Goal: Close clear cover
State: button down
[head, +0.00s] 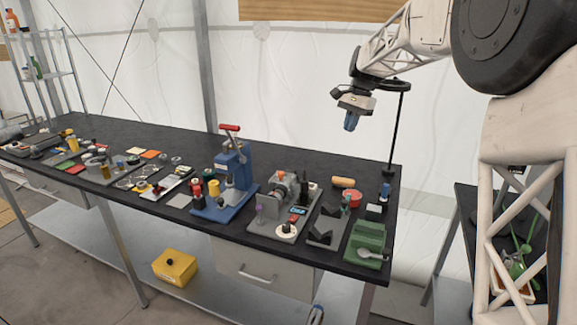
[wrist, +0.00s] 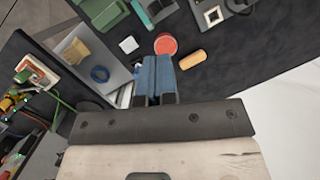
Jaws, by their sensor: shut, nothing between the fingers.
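I cannot make out a clear cover for certain in either view. My gripper (head: 351,122) hangs in the air above the right end of the black workbench (head: 130,140), apart from everything on it. Its blue fingers (wrist: 154,62) are together and empty in the wrist view. Below them in that view are a round red piece (wrist: 165,44) and an orange cylinder (wrist: 192,59). A grey open compartment or shelf (wrist: 112,70) holding a yellow piece and a blue ring lies to the left.
A green block (head: 366,243) stands at the bench's right front corner. A blue press with a red handle (head: 229,160) rises mid-bench. A thin black post (head: 397,130) stands by my gripper. A side table at right holds a tray with green items (head: 517,265).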

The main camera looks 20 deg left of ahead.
jog(key=w+a+f, duration=0.3)
jog(key=a, duration=0.3)
jog(key=w+a+f+g, duration=0.1)
jog(key=w+a+f, duration=0.2)
jog(key=a, duration=0.3)
jog(key=w+a+f+m+g, duration=0.1)
jog(key=w+a+f, duration=0.2)
jog(key=a, duration=0.3)
jog(key=shift+f, duration=0.4)
jog(key=shift+f, duration=0.15)
send_near(292, 174)
jog(key=x, duration=0.5)
jog(key=shift+s, duration=0.1)
jog(key=shift+s+a, duration=0.2)
jog(key=shift+s, duration=0.3)
jog(key=shift+s+a, duration=0.25)
jog(key=shift+s, duration=0.25)
jog(key=shift+s+a, duration=0.35)
jog(key=shift+s, duration=0.4)
jog(key=shift+s, duration=0.1)
